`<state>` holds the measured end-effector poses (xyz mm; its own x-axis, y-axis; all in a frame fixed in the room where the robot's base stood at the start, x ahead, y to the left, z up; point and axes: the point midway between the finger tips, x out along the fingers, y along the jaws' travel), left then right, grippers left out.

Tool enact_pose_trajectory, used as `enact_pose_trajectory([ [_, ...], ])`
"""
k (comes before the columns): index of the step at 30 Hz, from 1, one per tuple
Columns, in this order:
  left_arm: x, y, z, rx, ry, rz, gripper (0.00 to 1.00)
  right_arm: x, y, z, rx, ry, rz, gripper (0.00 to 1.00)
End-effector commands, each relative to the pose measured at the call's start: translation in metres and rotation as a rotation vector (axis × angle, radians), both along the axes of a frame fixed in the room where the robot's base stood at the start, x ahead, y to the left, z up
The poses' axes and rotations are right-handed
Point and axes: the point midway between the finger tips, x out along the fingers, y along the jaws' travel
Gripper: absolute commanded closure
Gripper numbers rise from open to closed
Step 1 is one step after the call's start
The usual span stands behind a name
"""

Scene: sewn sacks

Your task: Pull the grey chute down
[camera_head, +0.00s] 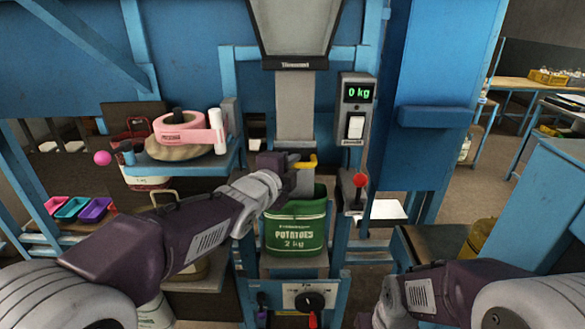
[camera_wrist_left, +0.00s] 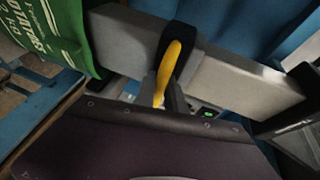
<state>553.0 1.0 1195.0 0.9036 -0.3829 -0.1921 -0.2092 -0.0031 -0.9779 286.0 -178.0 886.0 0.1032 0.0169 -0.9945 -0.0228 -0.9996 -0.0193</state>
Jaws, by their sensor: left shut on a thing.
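The grey chute (camera_head: 295,105) hangs upright below the grey hopper in the head view. A yellow handle (camera_head: 308,163) sticks out near its lower end. My left gripper (camera_head: 290,165) is shut on this handle, in front of the chute. In the left wrist view the dark fingers close around the yellow handle (camera_wrist_left: 168,68), with the grey chute (camera_wrist_left: 235,80) behind it.
A scale box (camera_head: 357,105) reading 0 kg is right of the chute, above a red-knobbed lever (camera_head: 360,182). A blue shelf (camera_head: 185,167) with pink tape (camera_head: 185,132) stands left. A dial panel (camera_head: 305,299) is below the sack. Blue frame posts flank the chute.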

Motion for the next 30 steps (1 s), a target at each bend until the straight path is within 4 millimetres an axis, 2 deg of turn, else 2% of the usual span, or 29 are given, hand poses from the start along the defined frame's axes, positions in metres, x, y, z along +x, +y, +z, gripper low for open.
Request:
enact_pose_trajectory([
  [1, 0.0, 0.0, -0.006, 0.001, 0.002, 0.001, 1.0, 0.0, 0.0, -0.005, 0.0, 0.0, 0.0, 0.74],
  [12, 0.0, 0.0, -0.009, 0.003, 0.011, 0.0, 1.0, 0.0, 0.0, -0.005, 0.0, 0.0, 0.0, 0.74],
  [13, 0.0, 0.0, -0.009, 0.004, 0.011, 0.0, 0.83, 0.0, 0.0, -0.005, 0.0, 0.0, 0.0, 0.74],
  [15, 0.0, 0.0, -0.009, 0.004, 0.011, 0.0, 0.64, 0.0, 0.0, -0.005, 0.0, 0.0, 0.0, 0.74],
  [25, -0.001, 0.001, -0.005, 0.002, 0.004, 0.001, 0.64, 0.0, 0.0, -0.005, 0.0, 0.0, 0.0, 0.74],
  [30, -0.02, 0.009, 0.0, 0.0, 0.0, 0.0, 0.64, 0.0, 0.0, -0.006, 0.0, 0.0, 0.0, 0.74],
])
